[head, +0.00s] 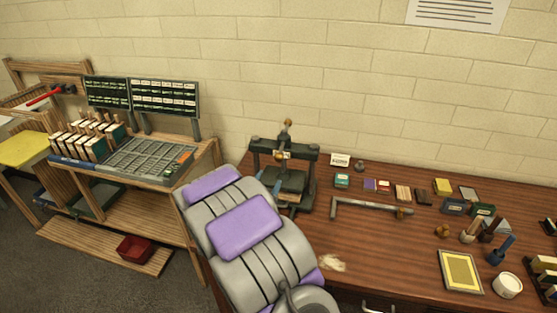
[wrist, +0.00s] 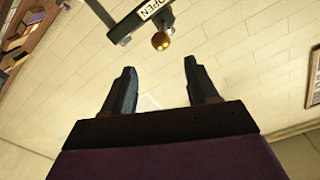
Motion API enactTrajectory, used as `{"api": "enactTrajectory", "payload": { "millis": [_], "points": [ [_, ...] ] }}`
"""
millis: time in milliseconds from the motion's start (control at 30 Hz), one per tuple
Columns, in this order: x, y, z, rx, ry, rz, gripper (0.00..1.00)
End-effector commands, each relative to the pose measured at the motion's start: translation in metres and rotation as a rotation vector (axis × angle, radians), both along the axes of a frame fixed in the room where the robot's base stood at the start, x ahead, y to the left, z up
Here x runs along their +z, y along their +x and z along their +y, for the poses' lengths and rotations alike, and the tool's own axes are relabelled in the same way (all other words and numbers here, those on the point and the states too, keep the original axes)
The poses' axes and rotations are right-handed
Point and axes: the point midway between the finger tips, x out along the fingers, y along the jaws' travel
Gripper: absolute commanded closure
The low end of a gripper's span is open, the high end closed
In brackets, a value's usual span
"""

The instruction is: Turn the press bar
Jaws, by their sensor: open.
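The dark press (head: 313,180) stands at the back left of the wooden table. Its upright screw has a bar with a round knob (head: 287,124) at the top. In the wrist view, a dark bar with a white OPEN label (wrist: 150,9) and a brass ball (wrist: 160,41) show at the top, beyond my fingertips. My gripper (wrist: 160,80) is open, with nothing between its two dark fingers. In the head view, my grey and purple arm reaches toward the press and hides its lower left side.
A grey metal bar (head: 362,207) lies on the table right of the press. Small boxes, pots and a yellow framed tray (head: 460,272) fill the right side. A wooden bench with a grey sorting tray (head: 140,160) stands left. The table's front middle is mostly clear.

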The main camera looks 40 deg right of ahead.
Motion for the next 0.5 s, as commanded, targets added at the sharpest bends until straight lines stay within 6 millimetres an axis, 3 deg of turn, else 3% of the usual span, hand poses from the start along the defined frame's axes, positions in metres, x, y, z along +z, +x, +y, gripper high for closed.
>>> {"api": "enactTrajectory", "payload": {
  "millis": [500],
  "points": [
    [-0.002, 0.055, -0.071, -0.002, 0.003, 0.001, 0.42]
  ]
}}
